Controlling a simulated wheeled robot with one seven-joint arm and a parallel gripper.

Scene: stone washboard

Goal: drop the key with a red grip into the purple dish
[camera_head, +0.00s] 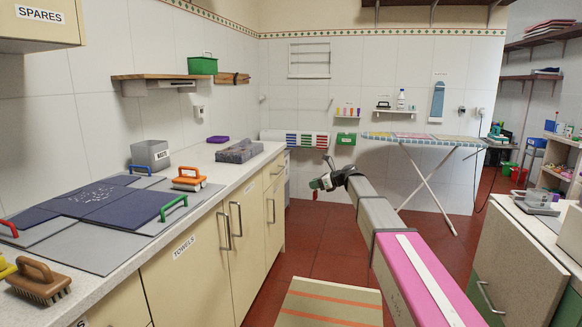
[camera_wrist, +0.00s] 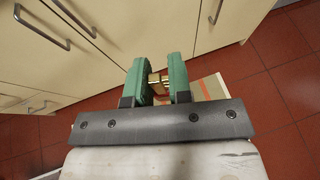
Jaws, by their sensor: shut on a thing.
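My gripper (camera_head: 318,184) is out over the floor, to the right of the counter. In the wrist view my gripper (camera_wrist: 160,77) has its green fingers closed on a small brass-coloured piece, which I take for the key (camera_wrist: 156,85). A small dark red bit shows just under the fingers in the head view, fitting the key's red grip; most of the key is hidden. The purple dish (camera_head: 218,139) looks like a small flat purple shape near the wall at the counter's back. My gripper is apart from it, to its right and lower in the picture.
The counter (camera_head: 228,172) carries a grey patterned block (camera_head: 239,151), an orange-handled brush (camera_head: 189,179), a grey bin (camera_head: 151,154) and dark blue panels (camera_head: 100,200). Cupboard doors with handles front it. An ironing board (camera_head: 425,139) stands behind my arm. A striped mat (camera_head: 330,303) lies on the floor.

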